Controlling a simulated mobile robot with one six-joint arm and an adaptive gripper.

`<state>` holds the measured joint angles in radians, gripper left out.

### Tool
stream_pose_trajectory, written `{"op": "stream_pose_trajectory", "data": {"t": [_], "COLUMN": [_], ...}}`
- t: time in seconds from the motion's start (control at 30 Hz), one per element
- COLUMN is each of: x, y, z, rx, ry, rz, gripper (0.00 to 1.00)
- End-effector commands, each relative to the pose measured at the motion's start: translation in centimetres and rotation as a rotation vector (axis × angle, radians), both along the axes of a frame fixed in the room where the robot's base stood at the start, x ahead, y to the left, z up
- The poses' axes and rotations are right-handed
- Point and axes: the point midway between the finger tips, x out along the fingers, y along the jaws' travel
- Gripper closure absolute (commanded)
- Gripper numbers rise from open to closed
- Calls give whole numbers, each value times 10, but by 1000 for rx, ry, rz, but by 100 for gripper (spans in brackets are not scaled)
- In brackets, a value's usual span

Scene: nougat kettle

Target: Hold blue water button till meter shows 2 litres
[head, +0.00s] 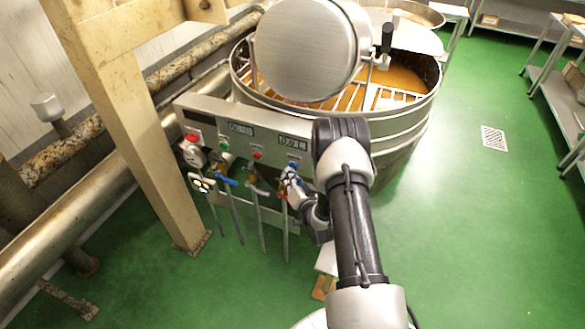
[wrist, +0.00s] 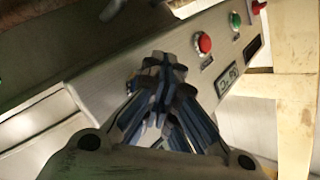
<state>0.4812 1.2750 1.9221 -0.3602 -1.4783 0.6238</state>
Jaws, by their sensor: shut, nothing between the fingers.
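The metal control panel (head: 275,142) carries a row of buttons and two small displays. The right display (head: 292,141) is the meter nearest my gripper and seems to read 0.0 L; it also shows at an angle in the wrist view (wrist: 227,79), too small to read surely. In the wrist view my gripper (wrist: 162,68) points at the panel face. The blue button is not clearly seen; the fingers cover that spot, and I cannot tell whether they touch it.
A red button (head: 257,155), a green button (head: 224,145) and a red stop knob (head: 191,137) sit left on the panel. Valves and pipes (head: 232,205) hang below. The large kettle (head: 415,118) stands behind, and a beige post (head: 140,130) stands left. Green floor is open at right.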

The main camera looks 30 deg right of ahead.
Motion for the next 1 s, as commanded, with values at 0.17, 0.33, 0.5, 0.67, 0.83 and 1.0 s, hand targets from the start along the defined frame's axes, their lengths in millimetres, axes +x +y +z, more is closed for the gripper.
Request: {"op": "stream_pose_trajectory", "data": {"t": [0.17, 0.33, 0.5, 0.67, 0.83, 1.0], "x": [1, 3, 4, 5, 5, 5], "y": [-2, -3, -5, -7, -7, -7], "z": [0, 0, 0, 0, 1, 1], "rx": [0, 0, 0, 0, 0, 0], "ry": [0, 0, 0, -1, -2, -2], "rz": [0, 0, 0, 0, -1, -1], "gripper": [100, 100, 100, 100, 100, 100]}}
